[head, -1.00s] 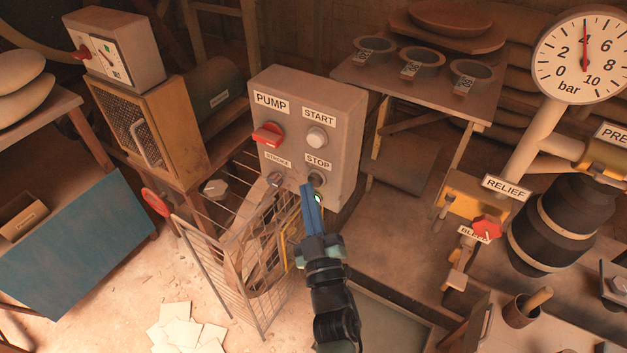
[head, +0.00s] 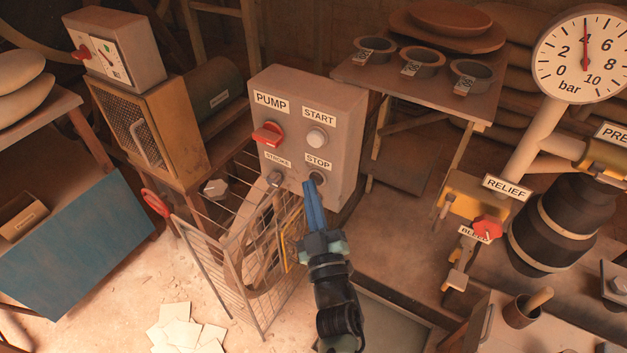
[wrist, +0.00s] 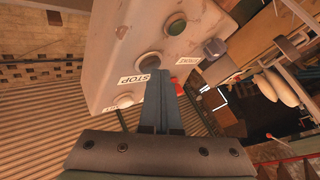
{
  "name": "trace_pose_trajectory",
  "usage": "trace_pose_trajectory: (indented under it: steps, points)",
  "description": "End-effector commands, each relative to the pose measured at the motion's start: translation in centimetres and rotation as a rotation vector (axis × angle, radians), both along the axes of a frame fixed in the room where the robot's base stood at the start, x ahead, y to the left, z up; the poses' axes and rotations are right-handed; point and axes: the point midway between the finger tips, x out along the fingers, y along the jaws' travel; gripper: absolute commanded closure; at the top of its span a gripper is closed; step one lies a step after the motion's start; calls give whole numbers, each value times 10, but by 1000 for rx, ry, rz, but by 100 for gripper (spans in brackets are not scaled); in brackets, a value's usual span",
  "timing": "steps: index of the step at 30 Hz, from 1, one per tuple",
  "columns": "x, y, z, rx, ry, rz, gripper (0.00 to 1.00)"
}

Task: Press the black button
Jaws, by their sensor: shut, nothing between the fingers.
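The pump control box (head: 340,110) is grey, with labelled controls on its front. A dark round button (head: 317,178) sits under the STOP label (head: 317,161), low on the right. My gripper (head: 312,182) is shut and empty, its blue fingers pointing up at this button. The fingertips overlap the button's lower left edge; I cannot tell whether they touch. In the wrist view, the fingers (wrist: 153,75) reach to a dark grey round button (wrist: 150,61) beside the upside-down STOP label (wrist: 134,79); they hide part of it.
A white START button (head: 317,137) is above, a red PUMP switch (head: 267,134) upper left, and a small STROKE knob (head: 275,178) left. A wire guard (head: 235,270) stands below left.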

Motion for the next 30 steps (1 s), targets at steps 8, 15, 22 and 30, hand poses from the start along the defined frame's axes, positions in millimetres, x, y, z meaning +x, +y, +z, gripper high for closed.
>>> trace_pose_trajectory:
  steps: [8,15,22,30]
  points:
    - [0,0,0,1,0,-2,100]
    - [-9,5,1,2,1,-1,100]
    - [-15,10,0,0,0,-1,100]
    - [-16,11,0,0,0,0,100]
